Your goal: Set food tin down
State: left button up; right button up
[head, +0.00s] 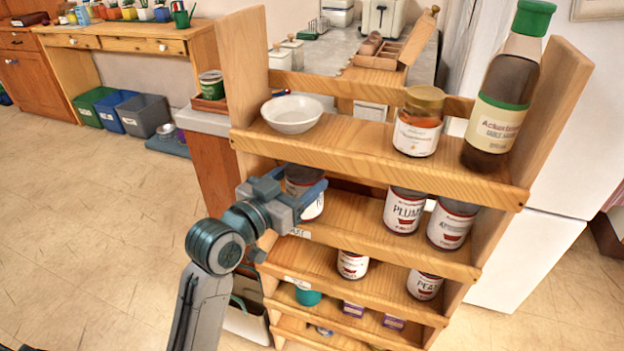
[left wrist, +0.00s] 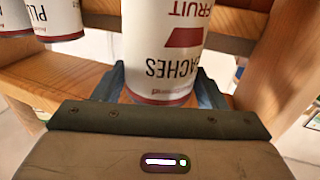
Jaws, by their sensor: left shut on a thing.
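My left gripper (head: 318,188) reaches into the second level of a wooden shelf rack (head: 400,222) at its left end. It is shut on a food tin (head: 312,205), white with dark red bands, standing upright between the fingers. In the left wrist view the tin (left wrist: 165,40) reads "peaches" and "fruit", upside down in the picture. Whether its base touches the shelf board is hard to tell. Two similar tins, one marked "plum" (head: 404,211) and one beside it (head: 450,226), stand to the right on the same level. My right gripper is not in view.
A white bowl (head: 292,114), a jar (head: 419,122) and a dark bottle (head: 503,90) stand on the top shelf. More tins, such as one marked "pea" (head: 424,286), stand lower. The second level is clear between my gripper and the plum tin.

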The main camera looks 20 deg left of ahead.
pick_arm(q)
jog(key=x, duration=0.4)
jog(key=shift+w+d+r, duration=0.1)
jog(key=shift+w+r, duration=0.05)
jog(key=shift+w, duration=0.1)
jog(key=shift+s+f, duration=0.1)
jog(key=shift+f, duration=0.8)
jog(key=shift+s+r, duration=0.1)
jog(key=shift+s, duration=0.05)
jog(key=o, duration=1.3)
jog(key=shift+f, duration=0.2)
jog(key=shift+r, duration=0.15)
